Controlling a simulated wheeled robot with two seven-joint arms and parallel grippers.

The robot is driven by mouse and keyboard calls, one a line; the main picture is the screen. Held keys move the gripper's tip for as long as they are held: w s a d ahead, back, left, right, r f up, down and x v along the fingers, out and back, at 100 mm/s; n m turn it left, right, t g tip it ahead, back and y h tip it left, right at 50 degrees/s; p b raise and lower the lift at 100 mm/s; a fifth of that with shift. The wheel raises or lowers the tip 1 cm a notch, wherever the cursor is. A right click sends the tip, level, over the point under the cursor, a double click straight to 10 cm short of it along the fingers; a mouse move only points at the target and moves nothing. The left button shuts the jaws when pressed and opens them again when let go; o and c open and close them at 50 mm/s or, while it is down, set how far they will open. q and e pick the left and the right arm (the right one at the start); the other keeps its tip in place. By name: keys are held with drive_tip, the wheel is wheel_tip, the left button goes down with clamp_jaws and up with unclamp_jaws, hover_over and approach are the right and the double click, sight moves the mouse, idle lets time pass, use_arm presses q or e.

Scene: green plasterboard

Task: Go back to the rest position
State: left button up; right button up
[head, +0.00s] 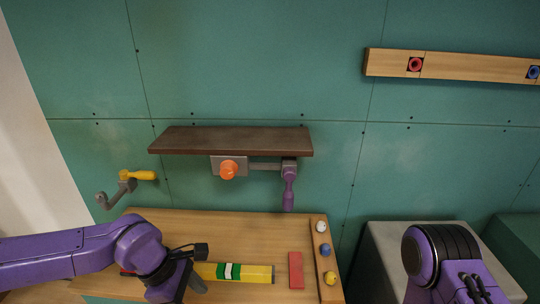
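My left arm comes in from the left, purple, over the wooden table. Its gripper (198,268) is at the left end of a yellow bar (258,273) with green, white and black bands. The wrist hides that end, so I cannot tell whether the fingers touch the bar or how far apart they are. My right arm, purple with a dark ribbed joint, shows at the bottom right; its gripper is out of the picture.
A wooden table (190,223) holds a red block (296,270) and white (320,226), blue (325,250) and yellow (330,278) knobs. Above are a dark shelf (230,140), an orange knob (228,169), a purple handle (288,192) and a yellow-handled crank (125,186). A grey box (385,250) stands right.

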use_arm(q)
drive_tip(key=a+f+t+y, duration=0.2)
drive_tip(key=a+f+y, duration=0.15)
drive_tip(key=f, duration=0.35)
drive_tip(key=a+f+t+y, duration=0.2)
drive_tip(key=a+f+y, duration=0.15)
drive_tip(key=f, duration=0.45)
drive_tip(key=s+a+f+m, duration=0.3)
drive_tip(key=s+f+m, duration=0.2)
drive_tip(key=s, duration=0.3)
drive_tip(key=s+a+f+m, duration=0.4)
drive_tip(key=s+f+m, duration=0.2)
drive_tip(key=s, duration=0.2)
drive_tip(key=shift+y+b, duration=0.3)
drive_tip(key=shift+b, duration=0.05)
drive_tip(key=shift+a+f, duration=0.1)
